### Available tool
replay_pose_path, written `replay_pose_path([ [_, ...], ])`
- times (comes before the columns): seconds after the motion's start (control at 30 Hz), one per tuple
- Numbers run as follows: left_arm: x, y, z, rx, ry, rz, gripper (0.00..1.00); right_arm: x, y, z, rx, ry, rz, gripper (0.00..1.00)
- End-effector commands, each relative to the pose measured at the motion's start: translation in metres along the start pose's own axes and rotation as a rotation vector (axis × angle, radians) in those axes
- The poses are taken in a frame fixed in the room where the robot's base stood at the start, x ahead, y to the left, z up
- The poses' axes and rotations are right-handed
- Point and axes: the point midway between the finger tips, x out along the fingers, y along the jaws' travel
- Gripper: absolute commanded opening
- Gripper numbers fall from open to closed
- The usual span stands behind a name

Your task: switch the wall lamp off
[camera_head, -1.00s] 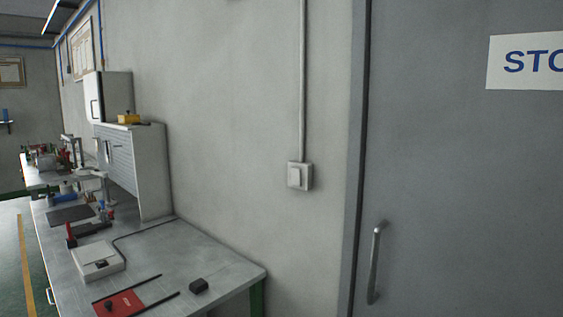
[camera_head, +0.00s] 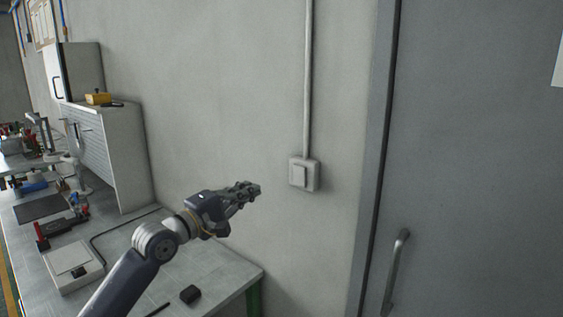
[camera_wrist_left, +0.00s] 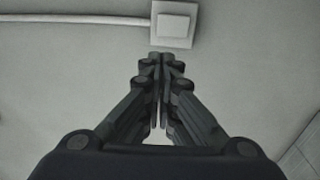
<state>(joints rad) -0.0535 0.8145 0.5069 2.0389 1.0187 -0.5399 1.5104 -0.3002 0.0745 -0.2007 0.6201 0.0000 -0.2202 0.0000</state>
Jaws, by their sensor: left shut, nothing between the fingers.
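A white wall switch (camera_head: 304,173) with a single rocker sits on the grey wall at the lower end of a vertical conduit. My left gripper (camera_head: 256,189) is shut and empty, to the left of the switch and a little lower, apart from it in the head view. In the left wrist view the switch (camera_wrist_left: 174,25) is at the top, just beyond the shut fingertips (camera_wrist_left: 161,60). The wall lamp itself is not in view. My right gripper is not in view.
A grey door (camera_head: 470,170) with a vertical handle (camera_head: 396,272) stands right of the switch. A metal workbench (camera_head: 225,262) lies below my left arm, with a white box (camera_head: 73,267), a small black block (camera_head: 190,294) and a cabinet (camera_head: 122,160). The wall around the switch is bare.

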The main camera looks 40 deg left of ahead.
Motion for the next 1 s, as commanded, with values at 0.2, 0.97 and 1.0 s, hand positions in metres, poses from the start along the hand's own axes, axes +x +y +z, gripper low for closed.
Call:
replay_pose_path([
  [0.2, -0.001, 0.005, 0.003, -0.007, -0.006, 0.006, 0.0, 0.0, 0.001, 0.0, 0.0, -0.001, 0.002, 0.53],
  [0.97, 0.083, 0.009, 0.002, -0.005, -0.004, 0.006, 0.0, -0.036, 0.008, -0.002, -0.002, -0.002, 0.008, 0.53],
  [1.0, 0.09, 0.009, 0.002, -0.006, -0.004, 0.007, 0.0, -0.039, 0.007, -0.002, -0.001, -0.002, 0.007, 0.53],
])
